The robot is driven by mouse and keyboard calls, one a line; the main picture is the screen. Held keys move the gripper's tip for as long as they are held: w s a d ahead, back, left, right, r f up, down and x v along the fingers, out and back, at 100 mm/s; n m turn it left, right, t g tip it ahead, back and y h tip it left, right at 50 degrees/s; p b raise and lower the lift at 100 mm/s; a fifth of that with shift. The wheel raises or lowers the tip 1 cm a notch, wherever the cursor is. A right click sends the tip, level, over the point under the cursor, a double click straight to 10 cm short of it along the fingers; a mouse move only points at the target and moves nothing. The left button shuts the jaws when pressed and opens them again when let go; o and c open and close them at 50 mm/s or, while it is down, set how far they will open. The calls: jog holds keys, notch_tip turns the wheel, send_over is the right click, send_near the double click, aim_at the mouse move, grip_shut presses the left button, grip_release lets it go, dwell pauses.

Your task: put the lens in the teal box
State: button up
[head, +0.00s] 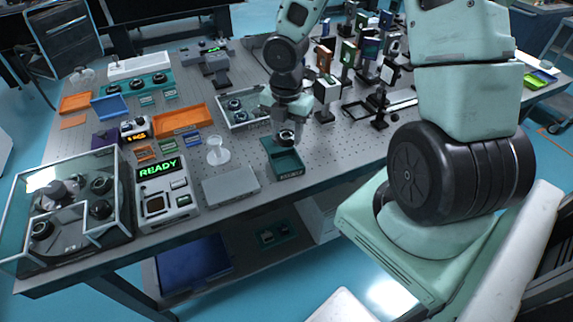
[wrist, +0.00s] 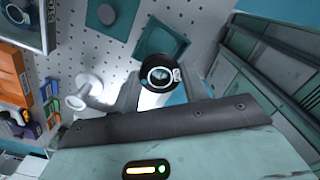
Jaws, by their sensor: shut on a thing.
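My gripper (head: 287,131) is shut on the lens, a small dark round mount with a glass centre (head: 287,137). In the wrist view the lens (wrist: 160,76) sits between the two grey fingers. The teal box (head: 286,170) is an open square container near the table's front edge, with a label on its front. The lens is held above the box, near its back part in the head view. The box also shows behind the lens in the wrist view (wrist: 150,38), partly hidden by the lens and fingers.
A white round stand (head: 217,151) and a flat grey box (head: 231,186) are left of the teal box. A tray with lenses (head: 243,112) lies behind. Upright optics (head: 327,90) crowd the back right. A READY device (head: 165,190) and a glass-walled case (head: 72,215) stand front left.

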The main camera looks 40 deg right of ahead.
aim_at(286, 167)
notch_tip(286, 167, down, 10)
jog(key=shift+r+b, duration=0.25)
jog(key=shift+b, duration=1)
jog(key=shift+f, duration=0.2)
jog(key=o, duration=0.8)
jog(key=shift+c, duration=0.2)
jog(key=shift+r, duration=0.1)
